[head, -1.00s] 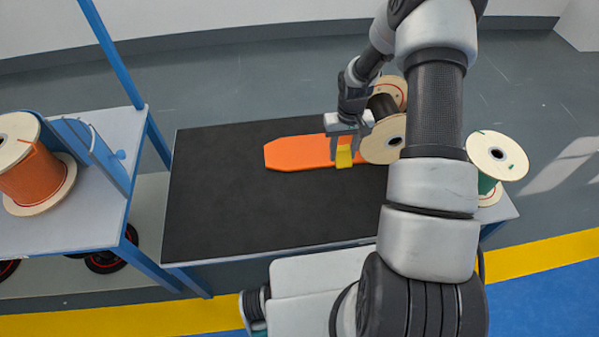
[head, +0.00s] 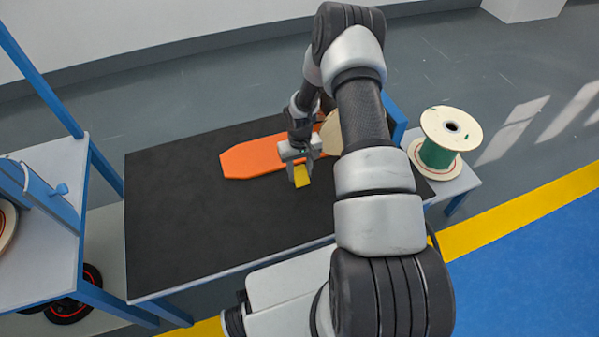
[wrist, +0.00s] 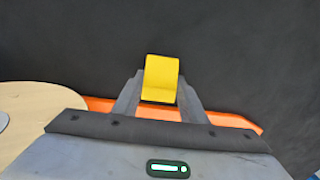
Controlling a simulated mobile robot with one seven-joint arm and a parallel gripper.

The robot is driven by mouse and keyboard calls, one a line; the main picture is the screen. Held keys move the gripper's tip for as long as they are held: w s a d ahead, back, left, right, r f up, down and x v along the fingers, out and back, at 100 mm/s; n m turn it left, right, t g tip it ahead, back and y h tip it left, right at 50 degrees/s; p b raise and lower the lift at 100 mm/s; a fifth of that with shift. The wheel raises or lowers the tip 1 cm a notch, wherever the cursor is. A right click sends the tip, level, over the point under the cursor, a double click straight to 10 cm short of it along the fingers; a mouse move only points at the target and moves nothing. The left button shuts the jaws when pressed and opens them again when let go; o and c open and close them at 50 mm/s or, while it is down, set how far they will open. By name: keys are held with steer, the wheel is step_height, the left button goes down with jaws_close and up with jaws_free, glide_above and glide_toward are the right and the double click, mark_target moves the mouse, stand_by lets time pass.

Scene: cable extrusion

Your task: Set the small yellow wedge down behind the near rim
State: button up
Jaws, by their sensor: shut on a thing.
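The small yellow wedge (head: 302,177) is between the fingertips of my gripper (head: 300,166), which is shut on it. In the wrist view the wedge (wrist: 161,79) sticks out past the fingers, over the black tabletop. My gripper points down at the near edge of the orange board (head: 254,160). A pale spool flange (head: 331,132) stands just right of my gripper, mostly hidden by my arm. The flange also shows at the left of the wrist view (wrist: 32,112). I cannot tell how high the wedge is above the table.
The black tabletop (head: 190,215) is clear to the left and in front of the board. A blue-framed table (head: 45,235) is at the left, across a gap.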

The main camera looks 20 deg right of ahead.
steer(key=shift+r, duration=0.1)
steer(key=shift+f, duration=0.2)
steer(key=o, duration=1.1)
steer(key=shift+c, duration=0.2)
